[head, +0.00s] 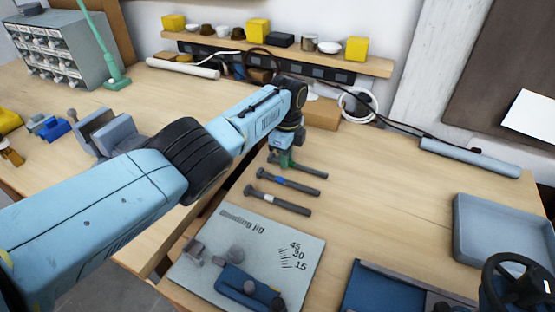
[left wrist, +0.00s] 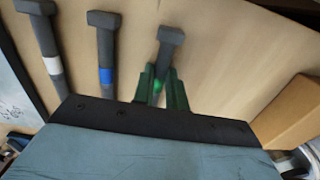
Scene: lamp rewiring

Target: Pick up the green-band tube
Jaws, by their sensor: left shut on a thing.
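The green-band tube (left wrist: 169,46) is a dark grey tube with a wider square end and a green band. In the left wrist view my left gripper (left wrist: 160,88) has its green fingers on both sides of the tube at the band, shut on it. In the head view the tube (head: 308,171) lies at the far end of a row on the bench, and my left gripper (head: 286,158) reaches down over its left part. Whether the tube touches the bench I cannot tell. My right gripper does not show.
A blue-band tube (head: 284,185) and a white-band tube (head: 281,202) lie beside it, nearer the front. The bending jig (head: 300,248) is in front of them. A grey tray (head: 468,238) stands at right. A brown box (head: 322,112) is behind. The bench right of the tubes is clear.

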